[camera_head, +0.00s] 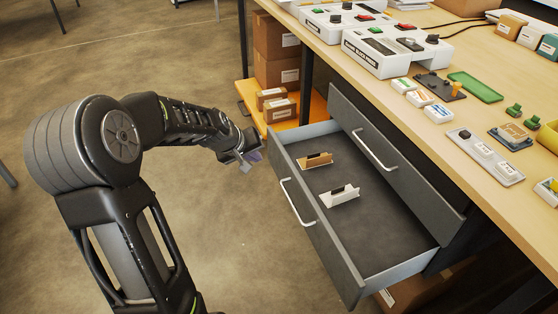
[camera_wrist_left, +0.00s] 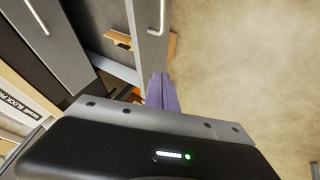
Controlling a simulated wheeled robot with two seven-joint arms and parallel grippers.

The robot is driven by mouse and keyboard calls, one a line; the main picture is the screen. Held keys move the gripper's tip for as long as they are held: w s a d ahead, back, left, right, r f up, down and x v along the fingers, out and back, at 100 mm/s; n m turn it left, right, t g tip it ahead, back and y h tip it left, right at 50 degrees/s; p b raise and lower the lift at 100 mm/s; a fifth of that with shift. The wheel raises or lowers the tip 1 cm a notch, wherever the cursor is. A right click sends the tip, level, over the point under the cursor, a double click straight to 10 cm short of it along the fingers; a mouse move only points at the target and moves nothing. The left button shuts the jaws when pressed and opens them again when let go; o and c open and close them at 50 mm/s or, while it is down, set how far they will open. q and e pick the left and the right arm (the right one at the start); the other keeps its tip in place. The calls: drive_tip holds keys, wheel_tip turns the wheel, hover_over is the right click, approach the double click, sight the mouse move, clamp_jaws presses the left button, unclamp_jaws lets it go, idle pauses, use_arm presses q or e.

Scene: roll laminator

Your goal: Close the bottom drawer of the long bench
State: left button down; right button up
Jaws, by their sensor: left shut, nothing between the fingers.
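The bottom drawer (camera_head: 385,228) of the long bench (camera_head: 400,97) is pulled well out, with its grey front (camera_head: 314,232) and pale bar handle (camera_head: 297,202) facing my left arm. An orange-brown holder (camera_head: 315,160) and a white holder (camera_head: 340,196) lie inside it. The drawer above (camera_head: 385,150) looks shut. My left gripper (camera_head: 248,160) is shut and empty, just left of the drawer's far front corner. In the left wrist view, its purple fingers (camera_wrist_left: 162,92) are close to the end of the drawer front (camera_wrist_left: 150,35); I cannot tell whether they touch. My right gripper is not in view.
Cardboard boxes (camera_head: 275,50) stand on an orange shelf (camera_head: 310,108) beyond the drawer. The bench top carries white devices (camera_head: 395,47), a green tray (camera_head: 475,87) and small parts. The floor (camera_head: 235,240) before the drawer is clear apart from my arm.

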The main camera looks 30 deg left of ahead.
sight(285, 162)
use_arm(q)
drive_tip(key=w+f, duration=0.2)
drive_tip(key=w, duration=0.1)
drive_tip(key=w+d+f, duration=0.1)
drive_tip(key=w+f, duration=0.2)
drive_tip(key=w+d+f+p, duration=0.1)
drive_tip(key=w+f, duration=0.2)
drive_tip(key=shift+w, duration=0.15)
idle(0.4)
drive_tip(key=shift+w+d+r+p, duration=0.15)
drive_tip(key=shift+w+d+p, duration=0.15)
drive_tip(key=shift+w, duration=0.05)
drive_tip(key=w+d+p, duration=0.1)
drive_tip(key=w+d, duration=0.2)
drive_tip(key=w, duration=0.2)
drive_tip(key=w+d, duration=0.4)
drive_tip(key=w, duration=0.1)
drive_tip(key=w+d+p, duration=0.1)
drive_tip(key=w+d, duration=0.2)
drive_tip(key=w, duration=0.2)
drive_tip(key=shift+w+d+p, duration=0.25)
drive_tip(key=shift+d+p, duration=0.05)
drive_tip(key=shift+p, duration=0.05)
